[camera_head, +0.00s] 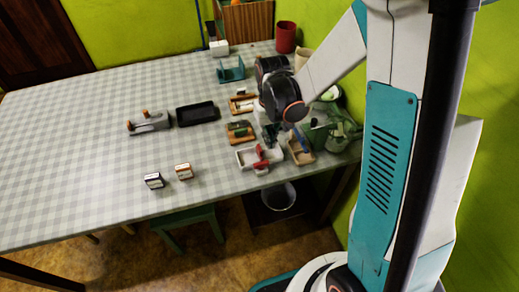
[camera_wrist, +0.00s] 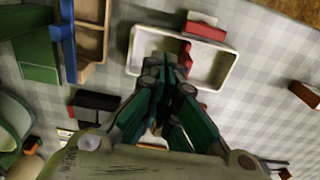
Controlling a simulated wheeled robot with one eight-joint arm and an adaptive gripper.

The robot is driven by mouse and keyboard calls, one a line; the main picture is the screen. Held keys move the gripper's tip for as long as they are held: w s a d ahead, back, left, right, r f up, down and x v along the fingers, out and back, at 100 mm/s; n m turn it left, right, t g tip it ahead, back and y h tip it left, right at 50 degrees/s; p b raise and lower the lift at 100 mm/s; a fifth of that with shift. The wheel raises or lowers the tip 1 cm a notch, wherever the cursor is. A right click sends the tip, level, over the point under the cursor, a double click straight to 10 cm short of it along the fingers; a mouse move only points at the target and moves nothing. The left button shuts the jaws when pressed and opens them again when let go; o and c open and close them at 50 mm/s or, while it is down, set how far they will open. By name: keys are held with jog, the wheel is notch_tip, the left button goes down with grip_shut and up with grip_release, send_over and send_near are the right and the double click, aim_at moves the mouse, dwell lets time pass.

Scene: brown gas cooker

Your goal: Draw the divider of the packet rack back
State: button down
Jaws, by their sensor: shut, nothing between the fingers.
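A white rack (camera_head: 247,155) with a red divider (camera_head: 262,157) across it lies near the table's right front. In the wrist view, the white rack (camera_wrist: 223,70) spreads beyond my fingertips, and its red divider (camera_wrist: 187,50) stands just right of them. My gripper (camera_wrist: 166,66) is shut and empty, its green fingers together over the rack's left part; I cannot tell whether they touch it. They partly hide the rack and the divider's lower part. A wooden rack (camera_head: 303,157) with a blue divider (camera_head: 301,140) stands to the right. No label shows which is the packet rack.
A wooden holder with a green block (camera_head: 240,128) lies behind the white rack. Green vessels (camera_head: 340,135) crowd the right edge. Two small boxes (camera_head: 154,181) (camera_head: 184,171), a black tray (camera_head: 197,113) and a grey holder (camera_head: 150,123) lie left. The table's left side is clear.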

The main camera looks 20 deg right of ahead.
jog(key=shift+f+b, duration=0.7)
jog(key=shift+f, duration=0.3)
jog(key=shift+a, duration=0.5)
